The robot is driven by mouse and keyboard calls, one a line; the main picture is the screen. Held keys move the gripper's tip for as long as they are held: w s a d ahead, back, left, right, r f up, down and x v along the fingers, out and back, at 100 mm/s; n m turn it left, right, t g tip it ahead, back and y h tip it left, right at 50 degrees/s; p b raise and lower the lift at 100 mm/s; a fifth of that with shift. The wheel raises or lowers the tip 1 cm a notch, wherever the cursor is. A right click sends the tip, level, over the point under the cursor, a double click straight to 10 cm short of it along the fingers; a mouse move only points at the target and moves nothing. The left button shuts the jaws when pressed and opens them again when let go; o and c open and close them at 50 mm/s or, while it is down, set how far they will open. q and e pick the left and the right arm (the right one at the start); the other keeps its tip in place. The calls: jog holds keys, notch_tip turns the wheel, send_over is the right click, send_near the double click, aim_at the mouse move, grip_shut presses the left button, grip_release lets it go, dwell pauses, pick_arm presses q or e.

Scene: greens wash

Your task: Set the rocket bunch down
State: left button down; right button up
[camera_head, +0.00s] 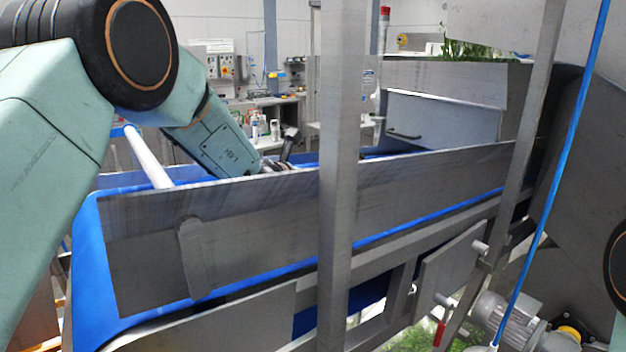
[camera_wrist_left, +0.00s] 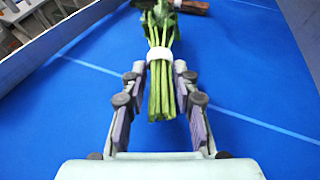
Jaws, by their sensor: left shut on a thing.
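The rocket bunch (camera_wrist_left: 161,80) shows in the left wrist view as green stems tied with a white band, its leaves pointing away at the top. My left gripper (camera_wrist_left: 160,90) is shut on the stems, with a finger on each side around the band. Below the bunch is the blue conveyor belt (camera_wrist_left: 245,75); I cannot tell whether the bunch touches it. In the head view my left arm reaches over the steel side wall (camera_head: 250,225), and the gripper (camera_head: 283,162) is mostly hidden behind that wall. The bunch is not visible there. My right gripper is not in view.
Steel walls bound the belt on both sides. A brown-and-dark object (camera_wrist_left: 188,6) lies beyond the bunch on the belt. A steel post (camera_head: 338,180) stands in front of the conveyor. A motor (camera_head: 503,318) sits lower right. Open belt lies either side of the bunch.

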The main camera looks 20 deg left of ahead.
pick_arm(q)
jog(key=shift+w+d+f, duration=0.1)
jog(key=shift+w+d, duration=0.1)
jog(key=shift+d, duration=0.3)
jog(key=shift+a+f+b, duration=0.25)
jog(key=shift+a+b, duration=0.15)
jog(key=c, duration=1.3)
grip_release()
jog(key=shift+s, duration=0.15)
jog(key=shift+o, duration=1.4)
jog(key=shift+d, duration=0.3)
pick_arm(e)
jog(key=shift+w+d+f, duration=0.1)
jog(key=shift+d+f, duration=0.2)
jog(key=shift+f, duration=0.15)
pick_arm(q)
jog(key=shift+a, duration=0.1)
